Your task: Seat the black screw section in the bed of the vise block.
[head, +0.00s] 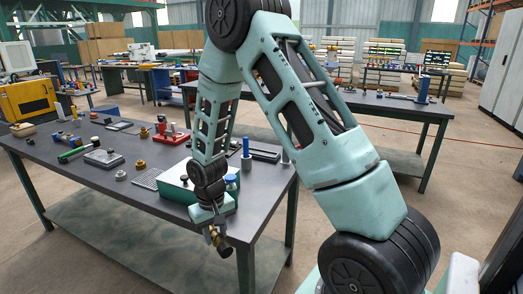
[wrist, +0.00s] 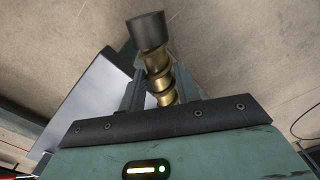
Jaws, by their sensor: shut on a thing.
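My gripper (head: 212,222) hangs in front of the table's near edge, over the floor. It is shut on a screw section (wrist: 159,76), which has brass-coloured flights and a black cylindrical end (wrist: 148,30). In the wrist view the screw sticks out tilted from between the fingers; its rear end is hidden by the gripper body. In the head view the screw (head: 216,238) shows small below the gripper, black end down and to the right. A red fixture (head: 172,137) on the table, left of my arm, may be the vise block; its bed is not clear at this size.
The dark table (head: 120,185) holds a green box (head: 178,188) close behind my gripper, a grey grid plate (head: 147,178), brass parts (head: 140,164) and a blue cylinder (head: 246,147). Several small parts crowd its left side. The floor before the table is clear.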

